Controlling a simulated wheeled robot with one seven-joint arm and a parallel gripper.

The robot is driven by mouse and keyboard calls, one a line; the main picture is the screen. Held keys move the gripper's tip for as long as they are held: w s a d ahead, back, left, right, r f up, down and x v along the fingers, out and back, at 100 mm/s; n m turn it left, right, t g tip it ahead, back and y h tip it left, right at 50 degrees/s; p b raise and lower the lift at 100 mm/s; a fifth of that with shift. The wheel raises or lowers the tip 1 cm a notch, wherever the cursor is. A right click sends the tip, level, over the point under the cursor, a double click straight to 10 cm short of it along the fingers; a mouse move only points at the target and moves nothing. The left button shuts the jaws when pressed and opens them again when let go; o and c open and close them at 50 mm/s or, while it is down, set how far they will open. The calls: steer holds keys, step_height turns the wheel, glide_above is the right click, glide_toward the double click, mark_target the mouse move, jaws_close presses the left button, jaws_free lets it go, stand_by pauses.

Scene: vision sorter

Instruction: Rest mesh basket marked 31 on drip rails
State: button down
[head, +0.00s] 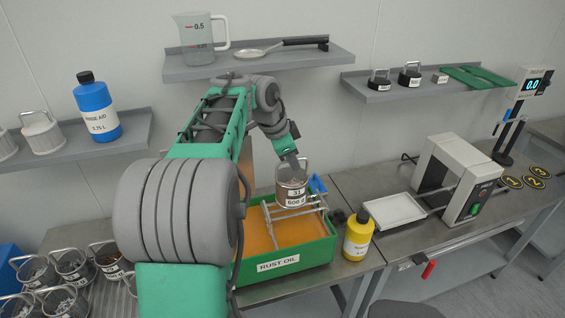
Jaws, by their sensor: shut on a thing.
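The mesh basket marked 31 (291,187) is upright, filled with small brownish parts, with a second label below the number. My gripper (298,164) is shut on its wire handle from above. The basket is over the right part of the green rust oil tank (318,250), at the drip rails (275,218). The rails are light metal bars across the tank above orange liquid. I cannot tell whether the basket's bottom touches the rails. My arm covers the left part of the tank.
A yellow bottle (357,236) stands just right of the tank, and a blue item (318,184) is behind its back right corner. Several other baskets (73,266) stand at the lower left. A white tray (393,210) and a white arch-shaped machine (462,175) are on the right bench.

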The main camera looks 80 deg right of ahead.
steer(key=shift+s+d+r, duration=0.1)
steer(key=shift+s+d, duration=0.3)
steer(key=shift+s, duration=0.3)
steer(key=shift+f+b, duration=1.9)
steer(key=c, duration=1.5)
jaws_free()
steer(key=shift+o, duration=0.2)
steer(key=shift+a+f, duration=0.1)
steer(key=shift+f, duration=0.05)
